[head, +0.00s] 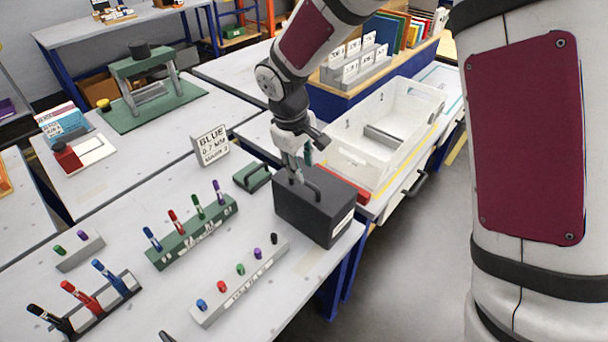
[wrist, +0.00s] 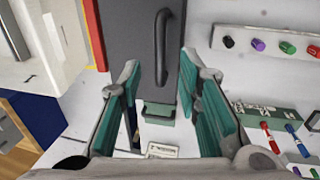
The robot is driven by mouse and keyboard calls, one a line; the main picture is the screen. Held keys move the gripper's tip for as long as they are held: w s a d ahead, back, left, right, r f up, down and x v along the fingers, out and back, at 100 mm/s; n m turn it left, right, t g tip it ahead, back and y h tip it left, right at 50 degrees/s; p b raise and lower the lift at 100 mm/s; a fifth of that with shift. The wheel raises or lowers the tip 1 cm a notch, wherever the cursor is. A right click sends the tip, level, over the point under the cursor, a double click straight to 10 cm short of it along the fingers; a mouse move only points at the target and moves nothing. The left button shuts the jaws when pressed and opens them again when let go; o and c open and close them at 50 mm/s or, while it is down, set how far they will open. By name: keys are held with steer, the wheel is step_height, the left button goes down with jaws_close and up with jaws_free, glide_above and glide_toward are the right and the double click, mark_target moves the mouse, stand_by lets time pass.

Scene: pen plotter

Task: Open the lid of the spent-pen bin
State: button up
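The spent-pen bin (head: 308,215) is a dark grey box at the right edge of the table, with a white label on its side. Its lid (wrist: 145,75) lies flat and looks closed. A dark arched handle stands on the lid, and it shows clearly in the wrist view (wrist: 160,45). My gripper (head: 296,176) is just above the lid, pointing down beside the handle. In the wrist view my gripper (wrist: 158,82) has its two teal-padded fingers wide apart with nothing between them. The handle lies ahead of the gap; I cannot tell whether a finger touches it.
A green block (head: 252,177) and a "BLUE" sign (head: 211,146) stand behind the bin. A grey cap rack (head: 240,285) and a green pen rack (head: 192,232) lie to its left.

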steer(key=shift+w+d+f, duration=0.15)
steer(key=shift+f, duration=1)
steer(key=shift+w+d+f, duration=0.15)
steer(key=shift+f, duration=1)
jaws_close()
